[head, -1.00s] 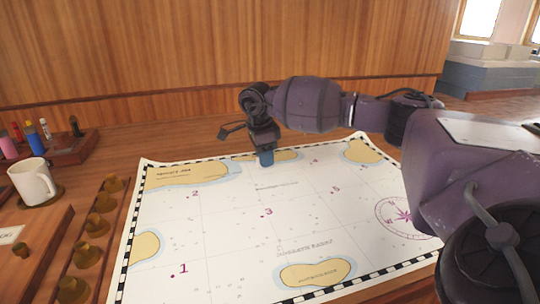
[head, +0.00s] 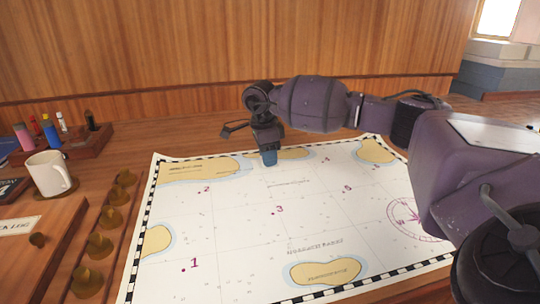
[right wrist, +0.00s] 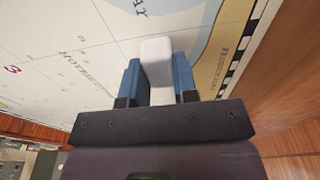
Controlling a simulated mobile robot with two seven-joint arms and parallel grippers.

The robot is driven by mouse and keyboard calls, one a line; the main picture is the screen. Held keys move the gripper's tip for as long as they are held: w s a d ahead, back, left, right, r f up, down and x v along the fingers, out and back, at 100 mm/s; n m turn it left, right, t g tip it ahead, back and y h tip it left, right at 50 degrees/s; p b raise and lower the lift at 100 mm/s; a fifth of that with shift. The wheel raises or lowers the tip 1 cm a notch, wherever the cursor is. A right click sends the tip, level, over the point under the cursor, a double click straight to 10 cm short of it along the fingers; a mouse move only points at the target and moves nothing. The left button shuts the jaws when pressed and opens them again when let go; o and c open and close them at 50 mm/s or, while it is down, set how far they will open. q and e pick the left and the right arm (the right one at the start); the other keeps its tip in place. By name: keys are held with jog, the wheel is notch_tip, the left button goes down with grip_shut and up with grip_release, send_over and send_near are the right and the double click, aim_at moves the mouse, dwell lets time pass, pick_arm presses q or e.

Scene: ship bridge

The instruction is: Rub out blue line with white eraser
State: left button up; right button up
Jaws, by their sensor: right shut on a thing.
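A paper sea chart (head: 235,235) with tan islands and purple numbers 1 to 5 lies on the wooden table. I see no blue line in either view. My right gripper (head: 269,159) reaches down at the chart's far side, by the middle far island. In the right wrist view, my right gripper (right wrist: 157,82) is shut on the white eraser (right wrist: 156,60), held between its blue fingers. The eraser is over the chart, near a tan island; I cannot tell whether it touches the paper. In the head view the eraser is hidden. My left gripper is not in view.
A white mug (head: 49,174), a pen tray (head: 88,147) with markers and several brass weights (head: 101,245) stand left of the chart. A wooden wall (head: 200,60) rises behind the table. The middle of the chart is clear.

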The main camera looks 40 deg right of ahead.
aim_at(235, 174)
jog(key=shift+a, duration=0.15)
jog(key=shift+w+a+f, duration=0.1)
jog(key=shift+w+a, duration=0.1)
jog(key=shift+a, duration=0.35)
jog(key=shift+w+a, duration=0.2)
jog(key=shift+a, duration=0.35)
jog(key=shift+a, duration=0.1)
jog(key=shift+w+a, duration=0.2)
jog(key=shift+a, duration=0.35)
jog(key=shift+w+a, duration=0.15)
jog(key=shift+a, duration=0.4)
jog(key=shift+w+a, duration=0.2)
jog(key=shift+a, duration=0.4)
jog(key=shift+w+a, duration=0.2)
jog(key=shift+a, duration=0.35)
jog(key=shift+w+a, duration=0.2)
jog(key=shift+a, duration=0.4)
jog(key=shift+w+a, duration=0.2)
jog(key=shift+a, duration=0.4)
